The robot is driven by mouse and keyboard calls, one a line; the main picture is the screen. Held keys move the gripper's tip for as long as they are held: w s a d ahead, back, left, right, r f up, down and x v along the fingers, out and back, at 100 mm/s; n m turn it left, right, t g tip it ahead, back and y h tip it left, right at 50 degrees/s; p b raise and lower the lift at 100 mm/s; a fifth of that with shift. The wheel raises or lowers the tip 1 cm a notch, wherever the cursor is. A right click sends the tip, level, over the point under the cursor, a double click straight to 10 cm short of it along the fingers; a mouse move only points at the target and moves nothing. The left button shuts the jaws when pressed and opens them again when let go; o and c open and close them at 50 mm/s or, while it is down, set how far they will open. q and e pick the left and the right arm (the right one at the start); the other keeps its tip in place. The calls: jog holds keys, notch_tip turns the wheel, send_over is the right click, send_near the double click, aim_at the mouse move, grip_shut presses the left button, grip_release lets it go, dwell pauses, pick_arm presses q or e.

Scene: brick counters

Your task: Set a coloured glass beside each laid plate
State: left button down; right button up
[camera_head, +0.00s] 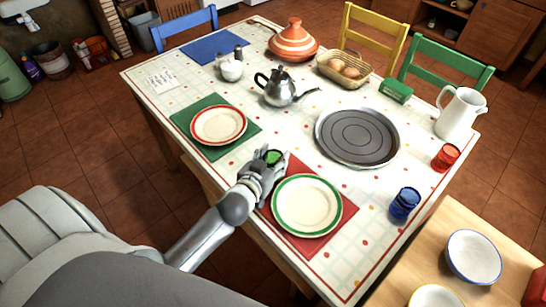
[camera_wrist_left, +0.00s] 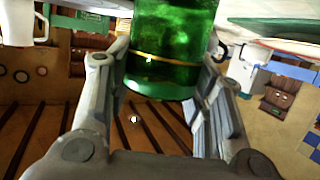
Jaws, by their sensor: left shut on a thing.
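My left gripper (camera_head: 268,164) is shut on a green glass (camera_head: 273,156), between the two laid plates. The wrist view shows the green glass (camera_wrist_left: 172,50) between both fingers; I cannot tell whether it touches the table. A green-rimmed plate (camera_head: 307,205) lies on a red mat (camera_head: 293,244), close to the gripper's right. A red-rimmed plate (camera_head: 218,125) lies on a green mat (camera_head: 186,120), to its upper left. A blue glass (camera_head: 404,203) and a red glass (camera_head: 446,157) stand at the table's right side. My right gripper is not in view.
A round grey tray (camera_head: 357,137) fills the middle right of the table (camera_head: 350,265). A side table with bowls (camera_head: 473,257) is at lower right.

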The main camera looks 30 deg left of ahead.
pick_arm(q)
jog(key=shift+f, duration=0.4)
jog(key=c, duration=0.6)
grip_release()
jog(key=v, duration=1.2)
